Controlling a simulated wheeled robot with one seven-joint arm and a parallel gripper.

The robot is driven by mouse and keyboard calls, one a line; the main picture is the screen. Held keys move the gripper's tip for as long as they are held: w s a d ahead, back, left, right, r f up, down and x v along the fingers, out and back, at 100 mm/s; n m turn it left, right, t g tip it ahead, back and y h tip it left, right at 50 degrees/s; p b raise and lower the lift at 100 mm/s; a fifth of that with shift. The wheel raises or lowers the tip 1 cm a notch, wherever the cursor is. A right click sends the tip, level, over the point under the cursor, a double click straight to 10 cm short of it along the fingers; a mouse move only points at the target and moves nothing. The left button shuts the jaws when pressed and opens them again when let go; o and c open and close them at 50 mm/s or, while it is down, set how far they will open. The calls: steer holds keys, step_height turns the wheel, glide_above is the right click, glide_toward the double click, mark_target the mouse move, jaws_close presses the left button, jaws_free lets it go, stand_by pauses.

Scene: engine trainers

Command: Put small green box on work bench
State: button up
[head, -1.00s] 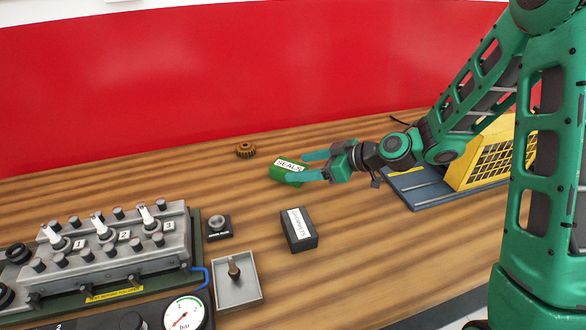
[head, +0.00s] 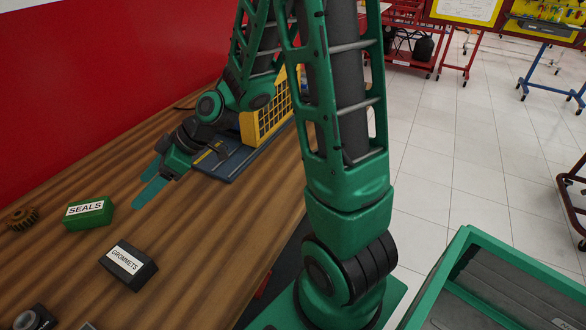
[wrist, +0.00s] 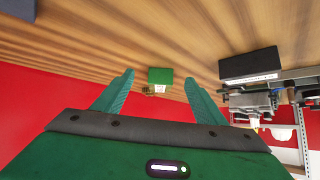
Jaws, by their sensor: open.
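The small green box (head: 89,214), labelled SEALS, sits on the wooden work bench (head: 200,262) at the left of the head view. It also shows in the wrist view (wrist: 160,76), ahead of and between the fingers. My gripper (head: 150,182) is open and empty, above the bench to the right of the green box. A clear gap lies between the fingertips and the box. In the wrist view my gripper (wrist: 158,86) has both fingers spread wide.
A black GROMMETS box (head: 129,265) sits nearer on the bench, and a brown gear (head: 21,218) lies left of the green box. A yellow caged unit (head: 266,122) stands behind my gripper. A red wall (head: 110,90) backs the bench. Tiled floor (head: 450,160) lies open at right.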

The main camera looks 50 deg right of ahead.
steer(key=s+d+m+h, duration=0.1)
steer(key=d, duration=0.1)
steer(key=s+d+m+h, duration=0.1)
steer(key=s+d, duration=0.1)
steer(key=d, duration=0.1)
steer(key=s+d+m+g+h, duration=0.1)
steer(key=d, duration=0.2)
steer(key=shift+s+d+f, duration=0.1)
steer(key=shift+s+f, duration=0.05)
steer(key=shift+s, duration=0.1)
steer(key=s+d+m+h, duration=0.1)
steer(key=s+d, duration=0.1)
steer(key=s+d+m+h, duration=0.1)
steer(key=s+d, duration=0.1)
steer(key=d, duration=0.1)
steer(key=s+d+r+m+g+h, duration=0.1)
steer(key=s+d, duration=0.1)
steer(key=d, duration=0.1)
steer(key=shift+m, duration=0.4)
steer(key=s+d+r+m+g+h, duration=0.1)
steer(key=s+d+r+m, duration=0.1)
steer(key=s+d+m, duration=0.3)
steer(key=s+d+r+m+g+h, duration=0.1)
steer(key=s+d+m, duration=0.4)
steer(key=s, duration=0.8)
steer(key=shift+s+d+r+m+g, duration=0.15)
steer(key=shift+r+m+g, duration=0.15)
steer(key=shift+r+g, duration=0.35)
steer(key=shift+f, duration=0.15)
